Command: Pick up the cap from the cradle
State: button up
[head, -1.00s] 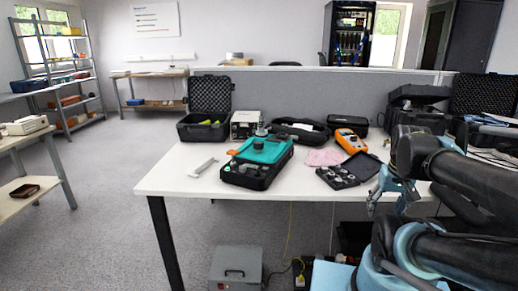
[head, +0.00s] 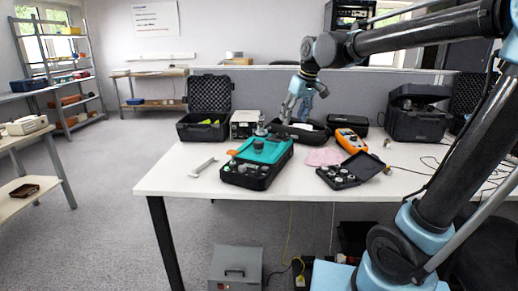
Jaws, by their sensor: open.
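A teal-topped instrument (head: 270,151) with a black body lies on the white table. A dark round knob-like piece (head: 259,146) stands on its top, and a grey metallic piece (head: 261,128) shows at its back edge. I cannot tell for sure which small piece is the cap or which part is the cradle. My gripper (head: 295,113) points down, open and empty, above the table behind and to the right of the teal instrument. It is in front of the open black pouch (head: 314,134) in the picture and hides part of it. It appears apart from everything.
A small black case with fittings (head: 331,175), a pink cloth (head: 323,156) and an orange meter (head: 350,141) lie to the right. A light grey bar (head: 203,167) lies left. An open black case (head: 202,132) and a box-shaped device (head: 243,124) stand behind. The table's front-left corner is clear.

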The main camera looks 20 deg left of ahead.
jog(key=a+r+n, duration=0.2)
jog(key=a, duration=0.7)
send_over(259, 142)
jog(key=d, duration=0.1)
jog(key=f, duration=1)
jog(key=shift+s+d+f, duration=0.2)
jog(key=shift+s+f, duration=0.15)
jog(key=shift+f, duration=0.05)
jog(key=shift+s+x, duration=0.2)
jog(key=shift+x, duration=1.2)
jog(key=shift+s+x, duration=0.15)
jog(key=shift+x, duration=1.3)
jog(key=shift+d, duration=0.1)
jog(key=c, duration=1.2)
